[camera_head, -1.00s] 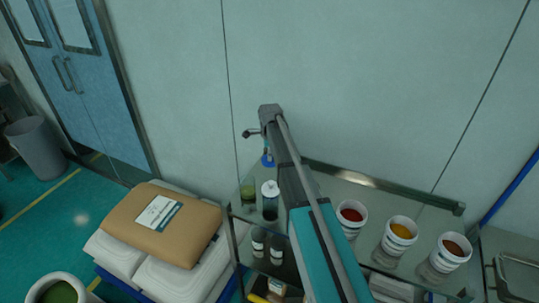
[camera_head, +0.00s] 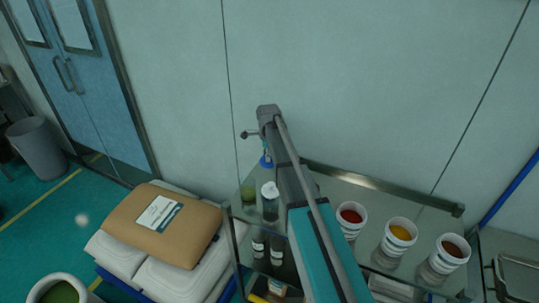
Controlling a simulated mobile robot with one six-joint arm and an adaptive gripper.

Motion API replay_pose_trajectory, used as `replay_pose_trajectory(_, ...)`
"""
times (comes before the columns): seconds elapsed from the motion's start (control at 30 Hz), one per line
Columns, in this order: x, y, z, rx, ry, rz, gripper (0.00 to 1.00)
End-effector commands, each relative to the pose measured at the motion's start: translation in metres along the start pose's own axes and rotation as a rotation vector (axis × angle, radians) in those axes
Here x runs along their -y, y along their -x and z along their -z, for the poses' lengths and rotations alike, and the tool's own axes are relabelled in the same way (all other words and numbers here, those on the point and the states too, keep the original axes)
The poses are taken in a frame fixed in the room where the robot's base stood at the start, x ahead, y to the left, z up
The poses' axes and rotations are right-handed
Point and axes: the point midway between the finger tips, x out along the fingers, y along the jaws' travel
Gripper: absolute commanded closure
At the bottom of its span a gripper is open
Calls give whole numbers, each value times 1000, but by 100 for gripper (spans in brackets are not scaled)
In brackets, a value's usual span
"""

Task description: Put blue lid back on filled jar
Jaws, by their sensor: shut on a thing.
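My gripper (camera_head: 266,151) hangs from the far end of my arm, over the back left corner of the glass-topped cart. It is small and partly hidden by my arm. It is shut on a small blue thing, which looks like the blue lid (camera_head: 265,162). A clear jar with green contents (camera_head: 248,194) stands at the cart's left edge, below and left of the lid. It appears to have no lid. The lid looks apart from the jar, but the exact gap cannot be told.
A clear bottle with a white cap (camera_head: 270,202) stands just right of the green jar. White tubs of red (camera_head: 351,216), yellow (camera_head: 401,232) and brown (camera_head: 452,248) powder stand farther right. A raised metal rail (camera_head: 385,184) edges the cart's back. A brown sack (camera_head: 155,225) lies left.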

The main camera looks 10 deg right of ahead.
Motion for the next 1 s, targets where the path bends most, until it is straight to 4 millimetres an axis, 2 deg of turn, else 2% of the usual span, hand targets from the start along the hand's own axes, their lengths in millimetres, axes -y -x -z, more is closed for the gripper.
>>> replay_pose_trajectory(0.3,-49,32,-42,0,64,0,91)
replay_pose_trajectory(0.53,-81,49,-69,0,107,0,91)
replay_pose_trajectory(0.7,-89,52,-77,0,120,0,91)
replay_pose_trajectory(1.0,-89,51,-77,0,120,0,91)
